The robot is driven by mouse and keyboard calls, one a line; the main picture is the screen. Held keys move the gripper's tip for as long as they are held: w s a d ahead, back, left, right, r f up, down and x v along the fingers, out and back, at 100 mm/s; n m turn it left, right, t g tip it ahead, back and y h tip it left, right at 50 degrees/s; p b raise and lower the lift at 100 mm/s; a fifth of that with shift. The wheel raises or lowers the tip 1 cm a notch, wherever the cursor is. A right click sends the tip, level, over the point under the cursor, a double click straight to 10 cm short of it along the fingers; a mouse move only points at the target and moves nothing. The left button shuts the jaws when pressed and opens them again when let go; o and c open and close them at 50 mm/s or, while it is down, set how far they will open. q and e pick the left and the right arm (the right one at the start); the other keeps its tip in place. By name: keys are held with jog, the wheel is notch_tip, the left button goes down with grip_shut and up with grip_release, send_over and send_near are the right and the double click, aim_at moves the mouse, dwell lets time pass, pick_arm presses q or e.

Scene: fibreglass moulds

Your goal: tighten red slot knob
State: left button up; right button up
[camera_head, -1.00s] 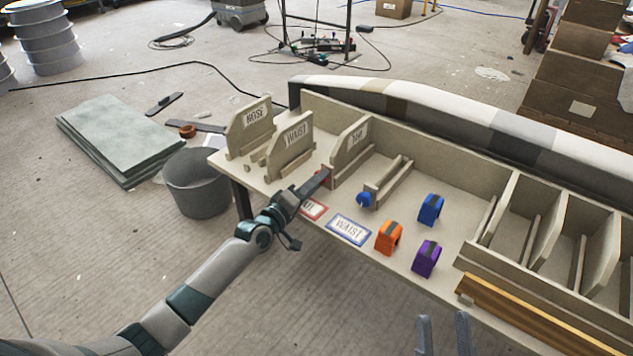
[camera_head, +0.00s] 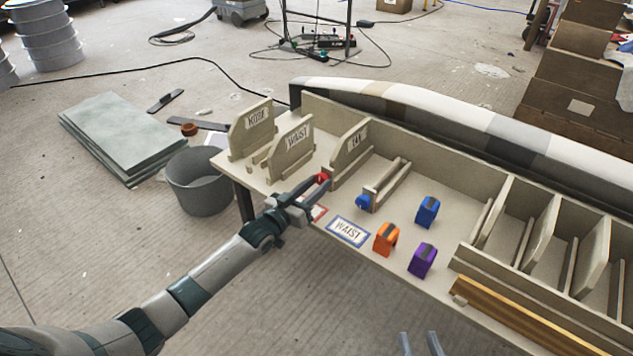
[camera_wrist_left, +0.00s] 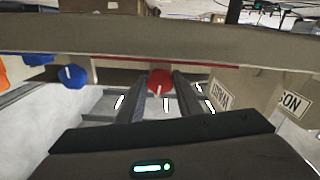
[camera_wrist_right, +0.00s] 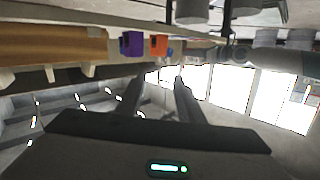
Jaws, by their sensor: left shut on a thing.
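The red knob (camera_head: 321,178) sits at the front of the slot with the third upright mould, partly hidden by my left gripper in the head view. My left gripper (camera_head: 309,185) is shut on the red knob, which shows between its fingertips in the left wrist view (camera_wrist_left: 160,82). A pale mark shows on the knob's face. My right gripper (camera_head: 419,342) is at the bottom edge of the head view, its fingers apart and empty, away from the knob. The right wrist view also shows its fingers apart (camera_wrist_right: 158,85).
A blue knob (camera_head: 362,202) is on the neighbouring slot. Orange (camera_head: 386,239), purple (camera_head: 422,260) and blue (camera_head: 427,211) blocks stand on the bench, beside a blue-bordered WAIST card (camera_head: 348,232). A grey bin (camera_head: 199,182) stands on the floor at the left.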

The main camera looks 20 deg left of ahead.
pick_arm(q)
jog(key=m+p, duration=0.2)
jog(key=m, duration=0.5)
jog(key=shift+a, duration=0.1)
jog(key=shift+f+m, duration=0.1)
jog(key=shift+m, duration=0.6)
jog(key=m, duration=0.3)
jog(key=shift+m+p, duration=0.3)
jog(key=shift+p, duration=0.1)
jog(key=shift+m, duration=1.5)
pick_arm(e)
jog(key=s+d+f+g+h, duration=0.2)
jog(key=s+f+g, duration=0.3)
jog(key=f, duration=0.4)
jog(key=shift+s+d+f+g, duration=0.15)
jog(key=shift+d+f+g, duration=0.05)
jog(key=shift+d+g, duration=0.7)
pick_arm(q)
jog(key=o, duration=1)
jog(key=shift+a, duration=0.1)
jog(key=shift+o, duration=0.2)
